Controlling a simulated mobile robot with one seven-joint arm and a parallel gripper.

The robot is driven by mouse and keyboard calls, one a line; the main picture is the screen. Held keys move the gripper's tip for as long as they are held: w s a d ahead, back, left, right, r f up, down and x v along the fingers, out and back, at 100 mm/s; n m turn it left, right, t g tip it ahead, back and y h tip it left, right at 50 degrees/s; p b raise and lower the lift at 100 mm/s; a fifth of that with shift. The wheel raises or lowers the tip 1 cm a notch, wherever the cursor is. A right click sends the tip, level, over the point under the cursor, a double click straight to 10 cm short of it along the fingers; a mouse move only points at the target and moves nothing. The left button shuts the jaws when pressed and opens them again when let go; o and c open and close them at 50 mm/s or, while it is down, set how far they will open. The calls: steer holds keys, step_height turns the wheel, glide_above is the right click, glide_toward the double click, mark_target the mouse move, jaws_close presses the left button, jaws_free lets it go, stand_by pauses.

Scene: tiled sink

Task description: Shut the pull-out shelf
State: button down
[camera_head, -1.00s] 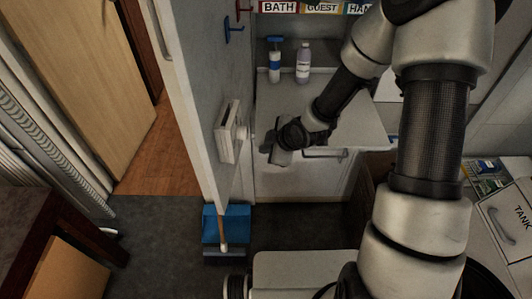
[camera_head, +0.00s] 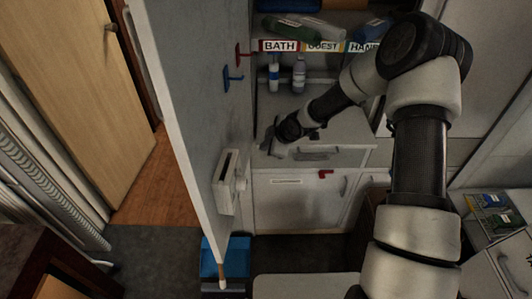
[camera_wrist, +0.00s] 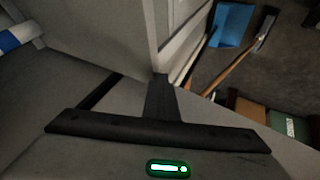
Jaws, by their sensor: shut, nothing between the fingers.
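The pull-out shelf (camera_head: 345,130) is a grey board with a front panel and a bar handle, below the labelled rack in the head view. Its top still shows in front of the cabinet's back part. My gripper (camera_head: 272,148) is shut and empty at the left end of the shelf's front edge, beside the handle. Whether it touches the shelf is hard to tell. In the wrist view my gripper's dark fingers (camera_wrist: 161,95) show over a grey surface.
Two bottles (camera_head: 299,75) stand at the back of the shelf. An open door panel (camera_head: 200,110) with hooks and a white box (camera_head: 227,182) stands close left of my gripper. A blue dustpan (camera_head: 212,255) lies below. A cabinet front (camera_head: 290,205) is under the shelf.

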mark_target(263, 118)
steer(key=w+b, duration=0.1)
steer(key=w, duration=0.6)
steer(key=w+b, duration=0.2)
steer(key=w, duration=0.5)
steer(key=shift+w+f, duration=0.2)
steer(key=shift+w, duration=0.1)
steer(key=shift+w+r+b, duration=0.15)
steer(key=shift+w+b, duration=0.55)
steer(key=shift+w, duration=0.1)
steer(key=shift+w+r, duration=0.15)
steer(key=shift+r, duration=0.05)
steer(key=shift+r, duration=0.1)
